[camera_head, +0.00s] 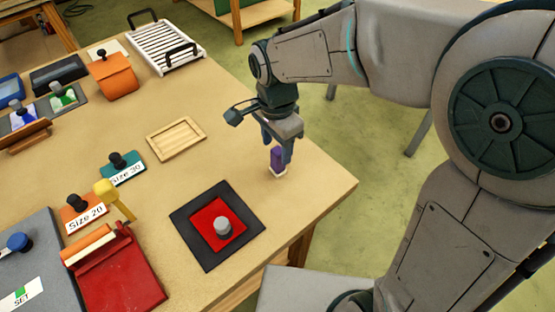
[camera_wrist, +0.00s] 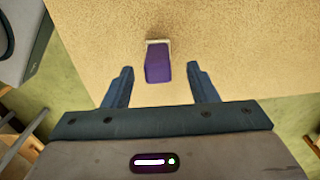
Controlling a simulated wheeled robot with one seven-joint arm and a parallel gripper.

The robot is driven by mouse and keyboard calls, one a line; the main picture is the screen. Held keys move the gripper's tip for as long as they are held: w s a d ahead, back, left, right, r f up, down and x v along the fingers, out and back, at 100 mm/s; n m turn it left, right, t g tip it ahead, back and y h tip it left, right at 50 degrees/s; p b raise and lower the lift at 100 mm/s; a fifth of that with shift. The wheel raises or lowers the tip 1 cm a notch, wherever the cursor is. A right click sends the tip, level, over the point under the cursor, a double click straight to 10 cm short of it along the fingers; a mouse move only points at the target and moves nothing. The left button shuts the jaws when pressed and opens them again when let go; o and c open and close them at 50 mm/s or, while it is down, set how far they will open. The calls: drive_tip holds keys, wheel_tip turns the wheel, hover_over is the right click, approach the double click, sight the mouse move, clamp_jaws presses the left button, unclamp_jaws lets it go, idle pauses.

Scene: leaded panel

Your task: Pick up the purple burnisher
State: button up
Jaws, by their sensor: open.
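The purple burnisher (camera_head: 277,157) stands upright on the tan table near its right edge, on a pale foot. In the wrist view the burnisher (camera_wrist: 158,64) lies between and slightly beyond the two fingertips, with a gap on both sides. My gripper (camera_head: 278,150) is pointed down over it with its fingers apart. In the wrist view my gripper (camera_wrist: 162,76) is open and empty. In the head view one finger and the palm partly cover the burnisher's upper part.
A black mat with a red square (camera_head: 204,219) and a grey knob lies at the front. A shallow wooden tray (camera_head: 176,138) lies left of the gripper. The table edge is close on the right.

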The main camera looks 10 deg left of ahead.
sight(278, 150)
drive_tip(key=shift+d+f, duration=0.15)
drive_tip(key=shift+f, duration=1.8)
drive_tip(key=c, duration=1)
drive_tip(key=shift+r, duration=0.15)
drive_tip(key=shift+r, duration=0.3)
drive_tip(key=r, duration=0.3)
drive_tip(key=shift+d+r, duration=0.4)
drive_tip(key=d+r+b, duration=0.1)
drive_tip(key=d+r, duration=0.5)
drive_tip(key=d, duration=0.5)
drive_tip(key=shift+r, duration=0.2)
